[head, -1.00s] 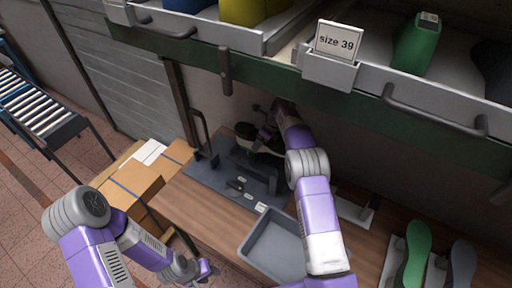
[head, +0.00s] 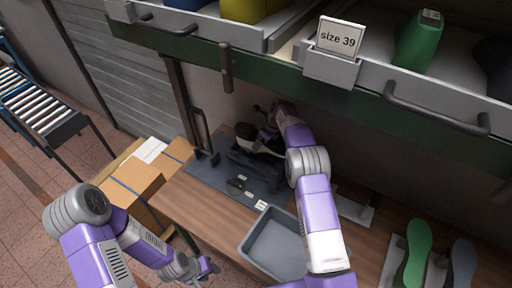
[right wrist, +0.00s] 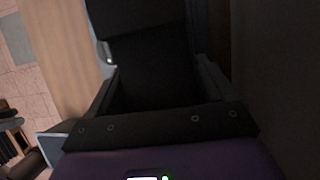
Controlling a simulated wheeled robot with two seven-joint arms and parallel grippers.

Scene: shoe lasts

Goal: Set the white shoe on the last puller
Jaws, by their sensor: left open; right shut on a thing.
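The white shoe (head: 245,143), with a dark opening, is at the back of the bench in the head view, close above the dark last puller (head: 248,168). I cannot tell whether they touch. My right gripper (head: 268,130) is shut at the shoe's right side; its fingertips are mostly hidden there. In the right wrist view a large dark shape fills the space between the fingers (right wrist: 155,95); the picture is too dark to make out details. My left gripper (head: 208,268) is open and empty, low in front of the bench's left part.
A grey tray (head: 272,246) stands at the bench front. A green last (head: 414,255) and a grey one (head: 462,262) stand at the right. The shelf with the size 39 label (head: 339,37) overhangs the bench. Cardboard boxes (head: 138,190) lie at the left.

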